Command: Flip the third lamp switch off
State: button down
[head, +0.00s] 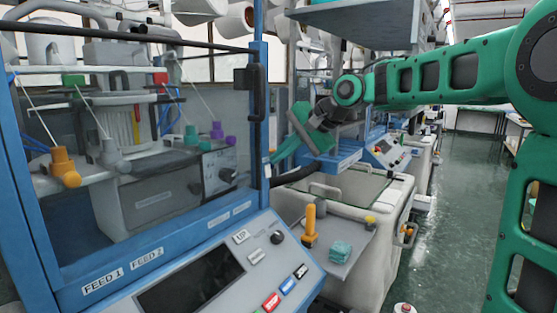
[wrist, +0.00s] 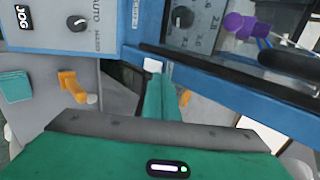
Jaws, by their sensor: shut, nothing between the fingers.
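A small white piece, which looks like a switch (head: 267,170), sits on the blue corner post of the near machine in the head view. In the wrist view the white switch (wrist: 153,65) is on the blue frame. My gripper (head: 273,158) is shut and empty, its green fingers reaching left to the post. In the wrist view the fingertips (wrist: 160,74) lie right at the switch, and I cannot tell whether they touch it. I see no other lamp switches clearly, and neither the switch's number nor its position is readable.
The near machine has a glass door with a black handle (head: 257,92) and a sloped control panel (head: 215,276). A grey shelf (head: 345,248) holds an orange peg (head: 310,225) and a teal cloth stack (head: 340,251). The green floor (head: 462,210) at right is open.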

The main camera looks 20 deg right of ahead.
jog(key=v, duration=1)
jog(key=shift+s+d+r, duration=0.15)
jog(key=shift+s+r, duration=0.05)
jog(key=shift+s, duration=0.05)
jog(key=s+d+f+n+g+h, duration=0.1)
jog(key=s+d+f+h, duration=0.1)
jog(key=s+d+f, duration=0.6)
jog(key=s+d+f+g+h, duration=0.25)
jog(key=s+f, duration=0.35)
jog(key=f, duration=0.5)
jog(key=s+d+f+n+g, duration=0.1)
jog(key=s+d+f+g, duration=0.1)
jog(key=s+f, duration=0.4)
jog(key=s+d+f+n+g+h, duration=0.1)
jog(key=s+f, duration=0.5)
jog(key=s, duration=0.8)
jog(key=shift+d+n+g, duration=0.4)
jog(key=shift+d+g, duration=0.05)
jog(key=shift+d, duration=0.35)
jog(key=shift+s+f, duration=0.1)
